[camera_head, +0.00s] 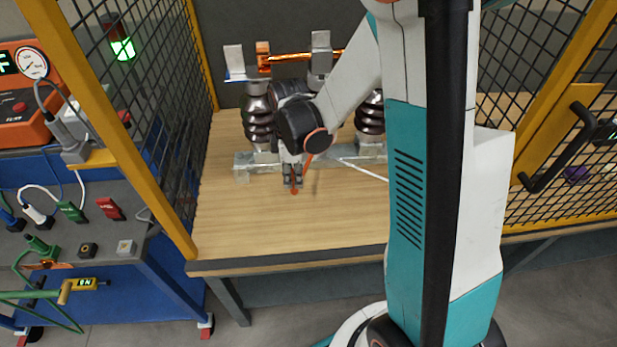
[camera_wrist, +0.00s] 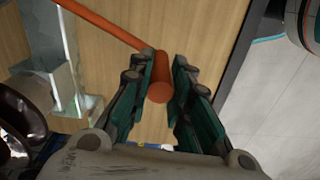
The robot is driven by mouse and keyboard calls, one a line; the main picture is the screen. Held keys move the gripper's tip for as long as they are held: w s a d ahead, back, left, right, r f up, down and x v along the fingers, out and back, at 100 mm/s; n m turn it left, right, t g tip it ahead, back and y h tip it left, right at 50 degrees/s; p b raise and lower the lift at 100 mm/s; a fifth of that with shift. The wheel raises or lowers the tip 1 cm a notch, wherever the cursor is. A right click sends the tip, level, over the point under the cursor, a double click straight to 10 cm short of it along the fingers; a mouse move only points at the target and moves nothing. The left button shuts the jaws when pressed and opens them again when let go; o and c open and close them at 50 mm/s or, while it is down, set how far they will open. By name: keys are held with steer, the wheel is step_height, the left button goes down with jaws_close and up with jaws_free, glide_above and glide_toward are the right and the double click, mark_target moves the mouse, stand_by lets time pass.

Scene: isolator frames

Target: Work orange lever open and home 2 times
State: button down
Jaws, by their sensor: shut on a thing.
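The orange lever (camera_wrist: 110,24) shows in the wrist view as a thin orange rod running from the upper left to a thicker orange grip (camera_wrist: 160,91). My gripper (camera_wrist: 166,85) has its two fingers on either side of that grip and is shut on it. In the head view my gripper (camera_head: 292,176) is low over the wooden table, in front of the isolator frame. A small orange end of the lever (camera_head: 294,190) shows at the fingertips, and a short orange piece of the rod (camera_head: 308,160) shows just above. The rest of the lever is hidden behind my arm.
The isolator has dark ribbed insulators (camera_head: 259,122) on a grey metal base (camera_head: 243,163), with a copper bar (camera_head: 290,57) across the top. Yellow-framed mesh panels (camera_head: 145,120) stand left and right. The table's front (camera_head: 250,235) is clear. A bench with plugs stands left.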

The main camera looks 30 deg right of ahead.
steer(key=shift+w+a, duration=0.75)
steer(key=shift+w, duration=0.15)
steer(key=c, duration=1.4)
jaws_free()
steer(key=shift+w, duration=0.15)
steer(key=shift+c, duration=0.2)
step_height(320, 180, up, 12)
